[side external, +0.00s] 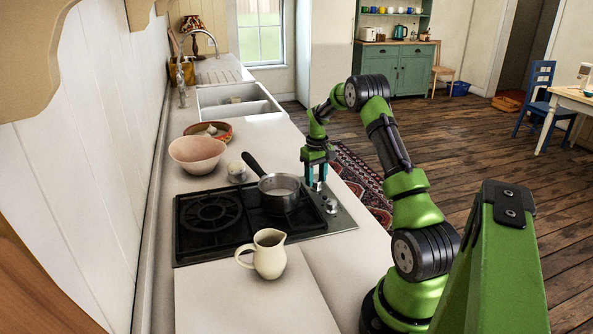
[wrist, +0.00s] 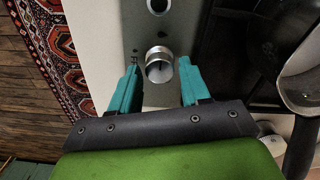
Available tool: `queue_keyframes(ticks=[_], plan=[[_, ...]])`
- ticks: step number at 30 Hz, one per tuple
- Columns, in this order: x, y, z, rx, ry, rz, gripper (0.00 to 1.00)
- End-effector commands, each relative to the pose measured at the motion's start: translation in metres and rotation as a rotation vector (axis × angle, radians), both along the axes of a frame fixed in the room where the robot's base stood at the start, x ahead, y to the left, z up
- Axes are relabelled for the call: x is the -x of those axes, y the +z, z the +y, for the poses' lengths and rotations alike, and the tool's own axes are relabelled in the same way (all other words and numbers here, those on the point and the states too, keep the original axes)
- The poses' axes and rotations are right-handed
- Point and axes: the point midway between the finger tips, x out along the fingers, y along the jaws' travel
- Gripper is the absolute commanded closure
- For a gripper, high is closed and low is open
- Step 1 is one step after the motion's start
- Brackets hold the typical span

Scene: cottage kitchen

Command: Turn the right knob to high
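The stove (side external: 250,222) has a metal strip along its right side carrying silver knobs. The far knob (side external: 317,187) sits just below my gripper (side external: 316,178); the near knob (side external: 331,207) stands clear of it. In the wrist view, a round silver knob (wrist: 159,64) lies between the two teal fingertips of my gripper (wrist: 160,76), slightly beyond them. The fingers are open, with gaps visible on both sides of the knob. Another knob (wrist: 157,6) is cut off at the top edge. The knob's exact setting is too small to read.
A saucepan (side external: 281,198) stands on the burner beside the knobs, its dark handle pointing away from them; it also shows in the wrist view (wrist: 301,75). A cream jug (side external: 268,255) stands on the near counter. A pink bowl (side external: 197,155) is behind the stove.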

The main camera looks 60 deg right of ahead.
Motion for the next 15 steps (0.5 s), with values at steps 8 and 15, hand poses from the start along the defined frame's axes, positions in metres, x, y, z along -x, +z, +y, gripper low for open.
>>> queue_keyframes(ticks=[8,15], plan=[[0.000,-0.001,0.000,-0.002,0.000,0.002,0.41],[0.000,0.013,0.000,0.001,0.000,0.000,0.41]])
